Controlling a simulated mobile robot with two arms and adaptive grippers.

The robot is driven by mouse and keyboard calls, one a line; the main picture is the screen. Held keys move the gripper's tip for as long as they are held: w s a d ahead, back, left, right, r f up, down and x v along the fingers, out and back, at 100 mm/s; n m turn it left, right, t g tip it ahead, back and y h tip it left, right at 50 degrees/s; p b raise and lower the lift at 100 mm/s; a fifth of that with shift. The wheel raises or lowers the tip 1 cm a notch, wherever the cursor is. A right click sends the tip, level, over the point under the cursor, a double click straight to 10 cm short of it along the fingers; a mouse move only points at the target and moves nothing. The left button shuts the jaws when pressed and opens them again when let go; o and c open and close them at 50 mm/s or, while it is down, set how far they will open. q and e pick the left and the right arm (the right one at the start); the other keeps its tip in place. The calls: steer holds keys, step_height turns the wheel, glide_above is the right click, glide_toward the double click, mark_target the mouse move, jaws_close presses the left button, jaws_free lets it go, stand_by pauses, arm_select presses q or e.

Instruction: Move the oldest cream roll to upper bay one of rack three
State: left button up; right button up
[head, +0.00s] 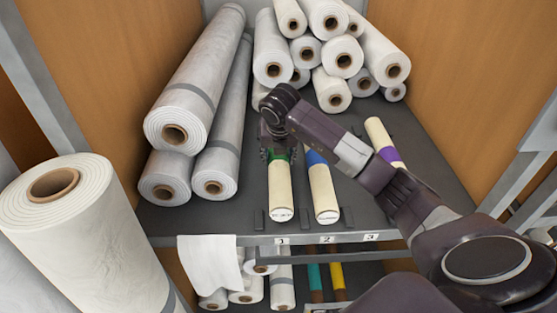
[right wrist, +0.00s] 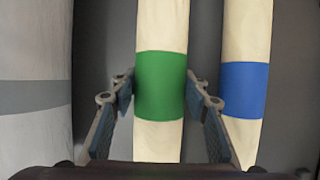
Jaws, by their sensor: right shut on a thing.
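A cream roll with a green band (head: 281,192) lies in the bay marked 1 on the upper shelf, its end toward me. My right gripper (head: 278,153) is shut on this roll at the green band. In the right wrist view its fingers stand on both sides of the green band (right wrist: 161,86). A cream roll with a blue band (head: 322,188) lies beside it in bay 2. A cream roll with a purple band (head: 382,140) lies further right, partly hidden by my right arm. Marks on the roll ends are too small to read. My left gripper is not in view.
Large white rolls (head: 195,95) lie along the shelf's left side, and several more are stacked at the back (head: 343,58). Low dividers (head: 304,218) and number labels (head: 327,239) line the front edge. Below are rolls with teal and yellow bands (head: 336,276). A big white roll (head: 75,235) stands front left.

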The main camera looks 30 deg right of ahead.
steer(key=shift+f, duration=0.75)
steer(key=shift+f, duration=0.1)
steer(key=o, duration=1.5)
steer(key=shift+f, duration=0.1)
steer(key=shift+o, duration=0.2)
steer(key=shift+r, duration=0.25)
steer(key=shift+s+r, duration=0.1)
steer(key=shift+r, duration=0.25)
steer(key=b+v, duration=0.2)
steer(key=v, duration=0.9)
steer(key=shift+s, duration=0.1)
